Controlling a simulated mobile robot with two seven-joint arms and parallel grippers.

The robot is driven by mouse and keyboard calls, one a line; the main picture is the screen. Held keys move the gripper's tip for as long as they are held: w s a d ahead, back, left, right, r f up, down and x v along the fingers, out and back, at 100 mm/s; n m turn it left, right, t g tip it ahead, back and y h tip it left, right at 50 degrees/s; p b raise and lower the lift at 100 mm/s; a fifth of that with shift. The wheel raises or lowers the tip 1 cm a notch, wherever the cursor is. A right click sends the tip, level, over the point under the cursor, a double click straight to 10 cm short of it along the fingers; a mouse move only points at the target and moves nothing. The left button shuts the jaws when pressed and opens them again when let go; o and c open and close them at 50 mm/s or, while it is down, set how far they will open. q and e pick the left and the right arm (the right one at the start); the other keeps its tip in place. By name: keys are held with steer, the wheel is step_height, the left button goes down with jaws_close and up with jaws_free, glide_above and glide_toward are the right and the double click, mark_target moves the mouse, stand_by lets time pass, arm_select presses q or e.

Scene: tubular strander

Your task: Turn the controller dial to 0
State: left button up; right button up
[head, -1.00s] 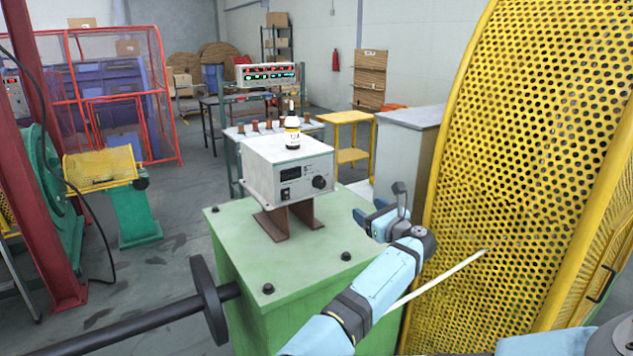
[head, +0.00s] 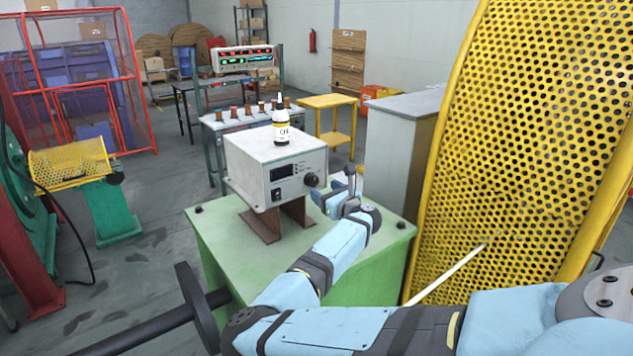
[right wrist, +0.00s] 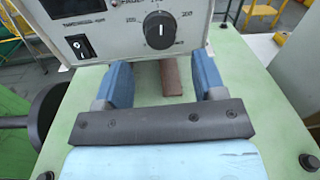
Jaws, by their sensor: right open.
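The controller (head: 262,174) is a light grey box on brown supports on top of a green machine block. Its black dial (head: 311,180) is at the right of the front face. In the right wrist view the dial (right wrist: 160,30) shows a white pointer line and printed numbers, 100 at left and 200 at right. My right gripper (head: 335,190) is just right of and in front of the dial. In the right wrist view the blue fingers (right wrist: 164,78) are open and empty, apart on either side below the dial, not touching it. My left gripper is not in view.
A black rocker switch (right wrist: 80,46) is left of the dial. A yellow perforated guard (head: 520,130) rises close on the right. The green block's top (head: 375,235) has bolts and free room around the supports.

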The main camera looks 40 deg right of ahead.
mark_target(314, 183)
steer(key=w, duration=0.4)
steer(key=shift+w+d+r+p, duration=0.1)
steer(key=shift+w+d+p, duration=0.1)
steer(key=shift+d+p, duration=0.2)
steer(key=shift+w, duration=0.3)
steer(key=c, duration=0.9)
